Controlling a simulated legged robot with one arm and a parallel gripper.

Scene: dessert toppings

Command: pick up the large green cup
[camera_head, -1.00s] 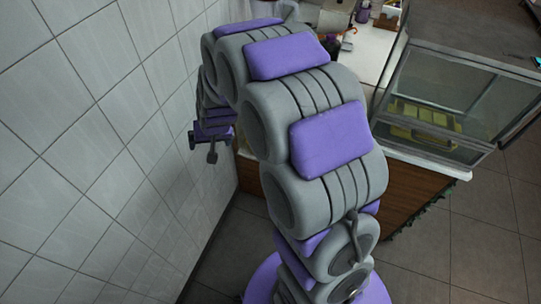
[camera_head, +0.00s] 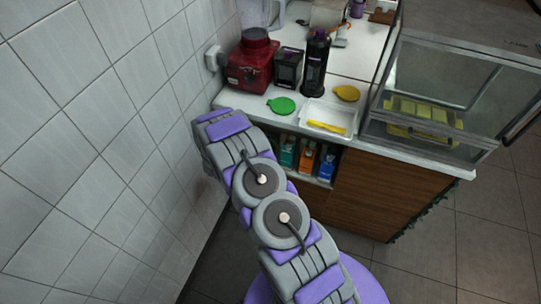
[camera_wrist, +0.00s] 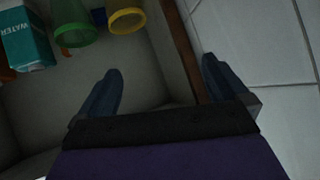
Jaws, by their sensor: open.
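A green see-through cup (camera_wrist: 75,24) stands at the top left of the wrist view, inside a dim shelf compartment. A smaller yellow cup (camera_wrist: 126,16) is to its right, and both are cut off by the top edge. My gripper (camera_wrist: 160,66) is open and empty, with its fingers spread wide below and to the right of the cups, apart from them. In the head view my arm reaches down beside the counter and its fingers are hidden.
A blue water carton (camera_wrist: 26,42) is left of the green cup. A brown panel edge (camera_wrist: 192,70) runs between my fingers, with white tiles (camera_wrist: 275,50) beyond. Cartons (camera_head: 307,157) fill the shelf under the counter. A white tray (camera_head: 312,106) and green lid-like item (camera_head: 282,106) lie above.

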